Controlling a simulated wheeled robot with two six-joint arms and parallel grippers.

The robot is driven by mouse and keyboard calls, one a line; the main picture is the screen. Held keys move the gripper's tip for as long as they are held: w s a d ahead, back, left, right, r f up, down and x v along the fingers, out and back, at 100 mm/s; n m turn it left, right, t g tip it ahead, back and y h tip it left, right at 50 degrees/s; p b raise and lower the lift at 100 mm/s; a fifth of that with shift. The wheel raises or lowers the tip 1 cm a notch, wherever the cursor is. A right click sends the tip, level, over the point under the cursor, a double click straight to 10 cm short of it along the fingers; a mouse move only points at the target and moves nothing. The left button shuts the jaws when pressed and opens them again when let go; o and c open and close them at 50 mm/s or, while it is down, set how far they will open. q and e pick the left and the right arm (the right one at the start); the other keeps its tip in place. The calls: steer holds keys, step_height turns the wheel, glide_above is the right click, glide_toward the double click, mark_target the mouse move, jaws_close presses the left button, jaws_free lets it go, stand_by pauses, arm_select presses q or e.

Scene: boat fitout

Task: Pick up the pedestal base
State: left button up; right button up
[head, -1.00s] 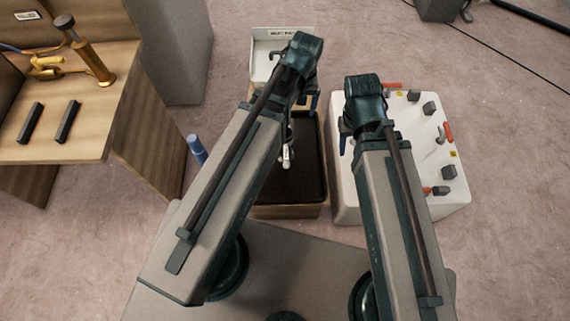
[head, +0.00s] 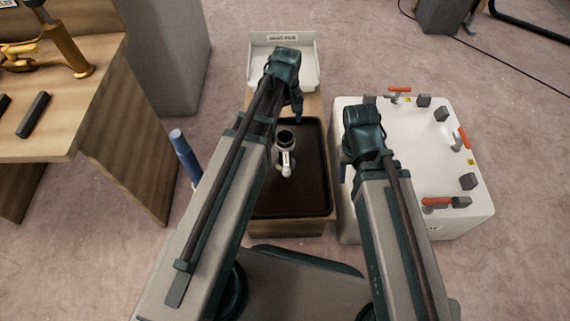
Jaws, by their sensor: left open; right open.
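A small fitting with a dark round cup (head: 285,138) and a pale stem (head: 286,167) lies in a dark-lined wooden tray (head: 262,228). I cannot tell for sure whether it is the pedestal base. My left gripper (head: 298,108) hangs above the far part of that tray, apart from the fitting and mostly hidden by its own wrist. It is open and empty. My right gripper (head: 345,168) is open between the tray and the white box, largely hidden by its wrist.
A white bin (head: 310,62) with a small label stands behind the tray. A white box (head: 420,150) with red-handled clamps stands at right. A wooden bench (head: 90,110) with a gold-coloured tool (head: 70,52) is at left.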

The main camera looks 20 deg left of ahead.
mark_target(286, 135)
arm_select(q)
step_height(286, 135, down, 8)
steer(key=b, duration=0.7)
steer(key=shift+r, duration=0.15)
steer(key=f+b, duration=0.5)
steer(key=shift+s+a+f, duration=0.15)
steer(key=shift+s+f, duration=0.05)
steer(key=shift+s, duration=0.05)
steer(key=shift+r, duration=0.1)
jaws_close()
